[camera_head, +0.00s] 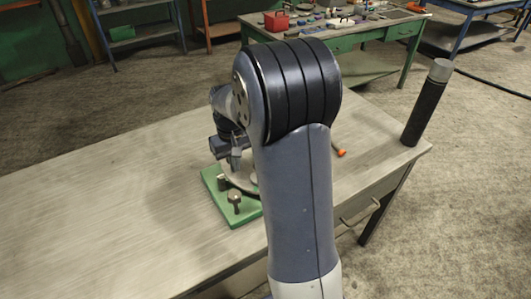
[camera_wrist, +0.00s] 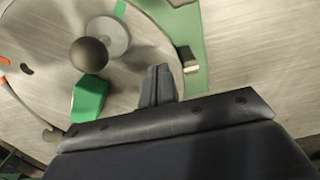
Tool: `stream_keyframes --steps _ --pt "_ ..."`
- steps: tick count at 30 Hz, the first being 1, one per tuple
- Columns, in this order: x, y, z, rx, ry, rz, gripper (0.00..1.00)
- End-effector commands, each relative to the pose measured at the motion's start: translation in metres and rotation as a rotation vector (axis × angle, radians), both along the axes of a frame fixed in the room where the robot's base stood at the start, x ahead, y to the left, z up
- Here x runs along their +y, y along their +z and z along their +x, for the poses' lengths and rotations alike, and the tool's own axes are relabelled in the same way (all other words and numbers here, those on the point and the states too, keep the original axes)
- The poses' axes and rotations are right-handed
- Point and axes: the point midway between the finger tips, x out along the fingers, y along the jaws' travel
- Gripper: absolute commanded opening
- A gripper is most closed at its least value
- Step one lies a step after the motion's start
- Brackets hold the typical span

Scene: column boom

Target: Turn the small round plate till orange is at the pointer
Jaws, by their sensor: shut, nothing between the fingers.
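The small round plate (camera_wrist: 45,35) is grey metal and fills the upper left of the wrist view. In the head view my gripper (camera_head: 235,161) is above the plate (camera_head: 237,182), which my arm partly hides. I cannot make out the pointer for certain.
The plate sits on a green base (camera_head: 216,193) on a wooden-topped table (camera_head: 120,190). An orange-tipped tool (camera_head: 339,152) lies behind my arm. A dark post with a grey top (camera_head: 427,103) stands at the table's right corner. The table's left side is clear.

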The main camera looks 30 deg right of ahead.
Motion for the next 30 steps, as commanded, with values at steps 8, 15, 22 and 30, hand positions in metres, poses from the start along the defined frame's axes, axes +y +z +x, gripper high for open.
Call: stream_keyframes --steps 8,15,22,30 --pt "0.001 0.0 0.002 0.0 0.0 0.0 0.0" --pt "0.001 0.001 0.005 0.0 0.0 0.0 0.0" --pt "0.003 0.001 0.016 0.0 0.0 0.0 0.0" --pt "0.003 0.0 0.019 0.0 0.0 0.0 0.0"
